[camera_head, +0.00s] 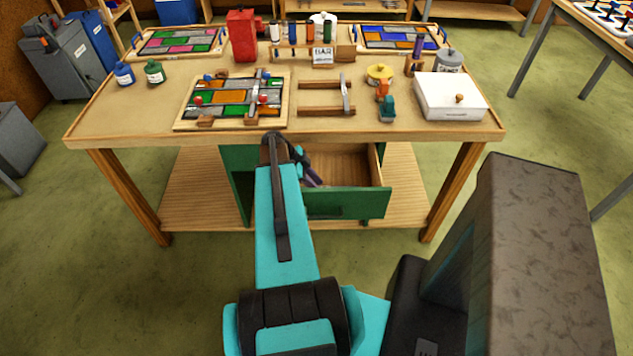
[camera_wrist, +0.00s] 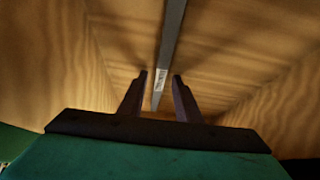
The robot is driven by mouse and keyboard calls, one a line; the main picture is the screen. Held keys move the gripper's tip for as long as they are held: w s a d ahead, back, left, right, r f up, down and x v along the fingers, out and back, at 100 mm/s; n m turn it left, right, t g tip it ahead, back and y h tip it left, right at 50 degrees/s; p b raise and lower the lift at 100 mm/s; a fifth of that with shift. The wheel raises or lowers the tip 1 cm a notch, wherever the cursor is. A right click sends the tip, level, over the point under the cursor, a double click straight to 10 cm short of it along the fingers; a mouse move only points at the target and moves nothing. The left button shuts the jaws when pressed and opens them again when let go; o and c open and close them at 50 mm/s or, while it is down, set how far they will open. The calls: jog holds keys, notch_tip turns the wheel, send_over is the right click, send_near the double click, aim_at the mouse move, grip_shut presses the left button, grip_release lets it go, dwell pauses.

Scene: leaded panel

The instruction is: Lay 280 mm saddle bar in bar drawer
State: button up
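The bar drawer (camera_head: 347,203) has a green front and a pale wood inside, and it stands pulled out under the workbench. My gripper (camera_head: 312,176) reaches down into it at the left. In the wrist view, my gripper (camera_wrist: 160,76) has its two dark fingers apart, with a grey saddle bar (camera_wrist: 170,35) between them. The bar carries a small white label, and a gap shows on each side of it. It appears to lie in the drawer; its far end is out of view. Its length cannot be read. The head view does not clearly show this bar.
The drawer's wooden walls are close around my gripper.

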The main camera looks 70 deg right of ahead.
jog(key=shift+r, duration=0.1)
jog(key=b+v, duration=0.3)
jog(key=v, duration=0.9)
dwell(0.6)
jog(key=shift+s, duration=0.1)
